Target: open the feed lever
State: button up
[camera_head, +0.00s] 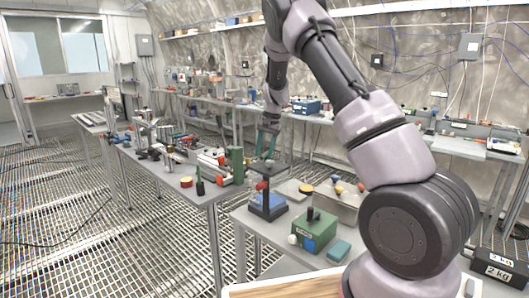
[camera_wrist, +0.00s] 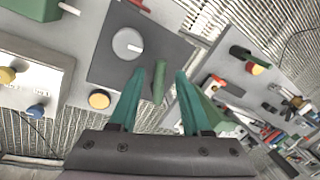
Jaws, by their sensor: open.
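My gripper (camera_wrist: 155,72) has green fingers, spread apart, pointing down at a dark square plate (camera_wrist: 172,55). A slim green bar, likely the feed lever (camera_wrist: 160,84), lies between the fingertips near the plate's edge, with a gap on both sides. I cannot tell whether it touches a finger. A round grey disc (camera_wrist: 127,43) with a white pin is on the plate. In the head view my gripper (camera_head: 267,131) is above a dark stand (camera_head: 268,210) on the near bench; the bar cannot be made out there.
A green box (camera_head: 312,230) with a black knob and a pale tray with coloured knobs (camera_head: 340,205) are right of the stand. A tall green block (camera_head: 235,164) stands on the bench to the left. A yellow knob (camera_wrist: 99,99) is close to the left finger.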

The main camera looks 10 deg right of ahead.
jog(key=shift+c, duration=0.3)
grip_shut()
jog(key=n, duration=0.1)
jog(key=d+n, duration=0.1)
jog(key=n, duration=0.1)
jog(key=shift+s+d+n+g, duration=0.1)
jog(key=shift+d+n+g, duration=0.05)
jog(key=shift+n+g, duration=0.2)
jog(key=n, duration=0.1)
jog(key=d+n, duration=0.1)
jog(key=n, duration=0.1)
jog(key=shift+n+g, duration=0.25)
jog(key=shift+g, duration=0.1)
jog(key=n, duration=0.2)
jog(key=d+n, duration=0.1)
jog(key=n, duration=0.1)
jog(key=w+n+g, duration=0.1)
jog(key=n, duration=0.1)
jog(key=shift+d, duration=0.4)
